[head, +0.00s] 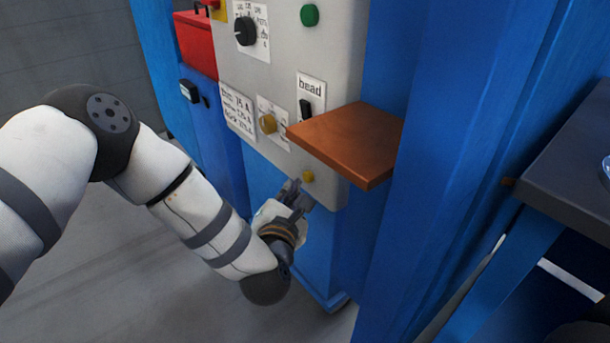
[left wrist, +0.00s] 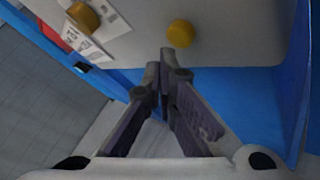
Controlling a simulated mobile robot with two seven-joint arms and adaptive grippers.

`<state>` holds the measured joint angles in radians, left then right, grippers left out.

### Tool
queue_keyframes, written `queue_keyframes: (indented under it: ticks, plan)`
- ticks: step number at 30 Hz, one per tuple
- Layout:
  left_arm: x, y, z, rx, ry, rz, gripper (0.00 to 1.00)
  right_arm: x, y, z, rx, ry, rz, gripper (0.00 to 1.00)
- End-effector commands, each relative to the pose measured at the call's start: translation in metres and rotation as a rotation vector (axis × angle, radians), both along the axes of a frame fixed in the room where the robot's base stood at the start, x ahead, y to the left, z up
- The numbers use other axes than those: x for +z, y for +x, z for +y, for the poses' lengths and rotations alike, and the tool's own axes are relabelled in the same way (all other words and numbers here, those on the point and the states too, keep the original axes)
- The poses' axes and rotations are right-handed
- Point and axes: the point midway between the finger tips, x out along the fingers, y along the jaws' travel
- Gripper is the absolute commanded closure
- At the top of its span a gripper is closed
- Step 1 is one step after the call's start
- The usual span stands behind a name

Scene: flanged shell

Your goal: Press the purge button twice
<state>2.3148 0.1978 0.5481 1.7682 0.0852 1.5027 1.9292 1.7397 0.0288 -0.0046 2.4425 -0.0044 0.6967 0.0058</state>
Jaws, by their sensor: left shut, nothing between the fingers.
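A grey control panel (head: 275,85) is on a blue cabinet. Near its lower edge is a small round yellow button (head: 308,176), with no readable purge label. It also shows in the left wrist view (left wrist: 180,33), just beyond the fingertips. Above and left of it is a larger yellow knob (head: 268,123) beside a label too small to read; it is at the top left of the left wrist view (left wrist: 84,15). My left gripper (head: 298,190) is shut and empty, just below and left of the small button. Contact cannot be told. My right gripper is out of view.
A brown shelf (head: 345,138) juts out above and right of the small button. A switch marked "bead" (head: 306,109), a black dial (head: 245,31) and a green button (head: 310,15) are higher up. A dark table (head: 570,170) is at right. Floor at left is clear.

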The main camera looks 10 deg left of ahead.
Motion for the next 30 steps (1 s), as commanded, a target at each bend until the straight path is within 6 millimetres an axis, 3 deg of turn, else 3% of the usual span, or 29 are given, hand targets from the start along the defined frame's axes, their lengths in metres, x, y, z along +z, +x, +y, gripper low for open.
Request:
queue_keyframes:
  ticks: [10, 24, 30]
  plan:
    - [0.000, -0.003, 0.002, 0.000, 0.000, 0.000, 1.00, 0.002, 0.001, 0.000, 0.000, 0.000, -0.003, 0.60]
    - [0.002, -0.038, 0.030, 0.000, 0.000, 0.000, 1.00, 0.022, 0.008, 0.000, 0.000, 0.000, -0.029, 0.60]
    - [0.000, -0.042, 0.032, 0.000, 0.000, 0.000, 1.00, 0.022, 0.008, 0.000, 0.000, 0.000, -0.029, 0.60]
